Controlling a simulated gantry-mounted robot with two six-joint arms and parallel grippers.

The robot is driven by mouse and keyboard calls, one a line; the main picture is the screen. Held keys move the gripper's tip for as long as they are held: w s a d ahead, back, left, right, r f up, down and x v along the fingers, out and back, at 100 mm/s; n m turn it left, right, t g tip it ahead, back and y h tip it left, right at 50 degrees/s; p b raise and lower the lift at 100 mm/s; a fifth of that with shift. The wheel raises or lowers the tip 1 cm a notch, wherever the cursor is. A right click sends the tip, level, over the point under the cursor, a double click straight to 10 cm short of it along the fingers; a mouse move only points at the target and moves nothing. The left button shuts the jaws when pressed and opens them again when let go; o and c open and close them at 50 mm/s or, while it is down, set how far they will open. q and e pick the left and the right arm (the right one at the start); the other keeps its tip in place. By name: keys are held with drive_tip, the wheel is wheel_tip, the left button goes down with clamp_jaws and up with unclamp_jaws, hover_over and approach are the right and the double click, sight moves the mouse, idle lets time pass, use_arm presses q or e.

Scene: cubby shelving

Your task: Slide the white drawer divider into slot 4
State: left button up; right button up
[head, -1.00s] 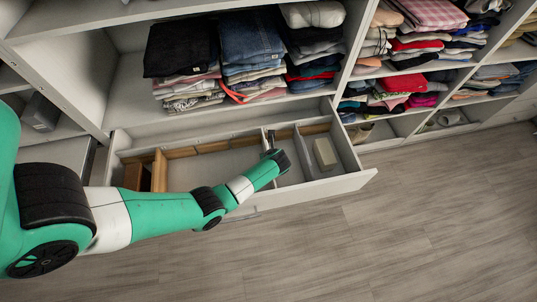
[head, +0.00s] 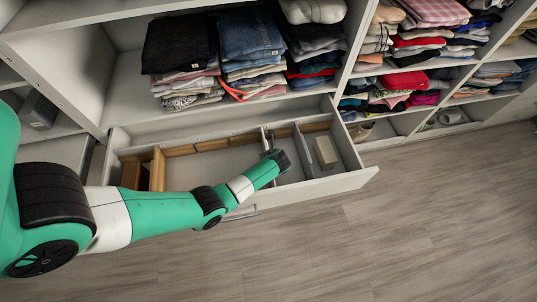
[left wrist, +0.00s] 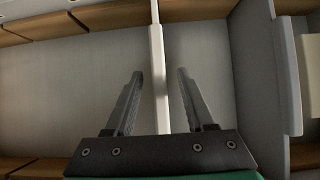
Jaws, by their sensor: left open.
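The white drawer divider (left wrist: 157,70) stands on edge across the open drawer (head: 318,188). In the left wrist view it runs between my two fingers, with a visible gap on each side. My left gripper (left wrist: 159,75) is open around it and not touching it. In the head view my left gripper (head: 271,148) is over the middle-right of the drawer, and the divider (head: 264,140) is partly hidden by it. Slotted wooden strips (left wrist: 100,18) line the drawer's long sides. Slot numbers cannot be read. My right gripper is not in view.
A second pale divider (head: 303,152) stands to the right, with a cream box (head: 325,153) beyond it. A wooden divider (head: 158,171) and a brown box (head: 132,175) are at the drawer's left. Folded clothes (head: 250,45) fill the shelf above. The drawer's middle compartment is empty.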

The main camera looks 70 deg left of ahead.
use_arm(q)
drive_tip(key=p+v, duration=0.6)
drive_tip(key=v, duration=0.5)
drive_tip(key=shift+d+r+p, duration=0.1)
drive_tip(key=shift+r+p, duration=0.05)
drive_tip(key=shift+p, duration=0.2)
drive_tip(key=shift+d, duration=0.15)
